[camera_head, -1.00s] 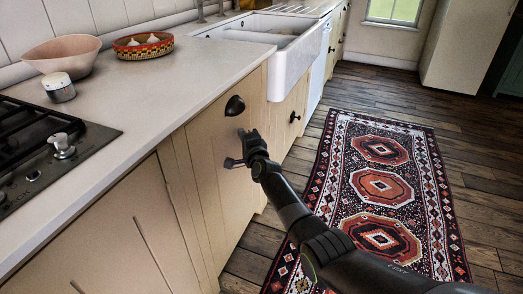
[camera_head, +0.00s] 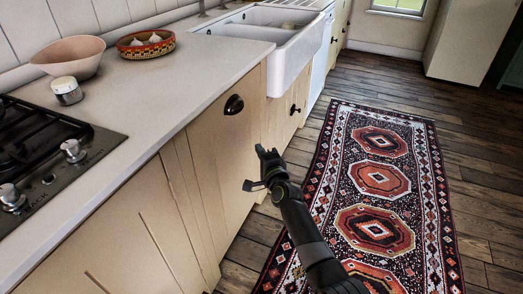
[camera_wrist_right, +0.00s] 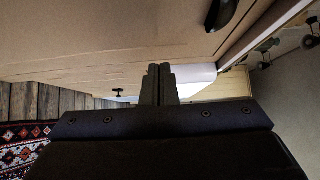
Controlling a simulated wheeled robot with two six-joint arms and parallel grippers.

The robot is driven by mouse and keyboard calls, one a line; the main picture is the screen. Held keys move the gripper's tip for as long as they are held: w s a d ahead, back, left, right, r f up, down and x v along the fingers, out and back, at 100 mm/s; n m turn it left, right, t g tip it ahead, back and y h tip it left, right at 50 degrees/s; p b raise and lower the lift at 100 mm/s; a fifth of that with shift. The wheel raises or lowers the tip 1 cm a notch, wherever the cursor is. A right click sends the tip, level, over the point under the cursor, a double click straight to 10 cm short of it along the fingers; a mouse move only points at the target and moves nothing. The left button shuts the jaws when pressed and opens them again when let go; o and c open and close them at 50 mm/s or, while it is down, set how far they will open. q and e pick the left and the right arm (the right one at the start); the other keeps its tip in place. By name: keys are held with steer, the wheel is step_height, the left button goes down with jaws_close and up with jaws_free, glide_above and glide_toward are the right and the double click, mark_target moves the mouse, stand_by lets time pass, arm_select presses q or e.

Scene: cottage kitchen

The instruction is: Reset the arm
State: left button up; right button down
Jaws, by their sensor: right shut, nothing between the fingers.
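My right gripper (camera_head: 262,152) is in front of the cream cabinet doors, below the counter edge and left of the patterned rug in the head view. In the right wrist view its two fingers (camera_wrist_right: 159,69) are pressed together with nothing between them. The fingers are apart from the dark cup handle (camera_head: 234,105) on the cabinet door, which also shows in the right wrist view (camera_wrist_right: 221,12). My left gripper is in neither view.
The pale counter (camera_head: 150,100) holds a pink bowl (camera_head: 68,57), a patterned basket (camera_head: 146,44), a small jar (camera_head: 67,91) and a black hob (camera_head: 50,150). A white sink (camera_head: 285,50) juts out beyond. The rug (camera_head: 375,180) lies on open wooden floor.

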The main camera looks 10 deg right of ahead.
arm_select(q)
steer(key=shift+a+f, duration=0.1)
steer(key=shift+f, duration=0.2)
arm_select(e)
steer(key=shift+s+f, duration=0.1)
steer(key=shift+s, duration=0.3)
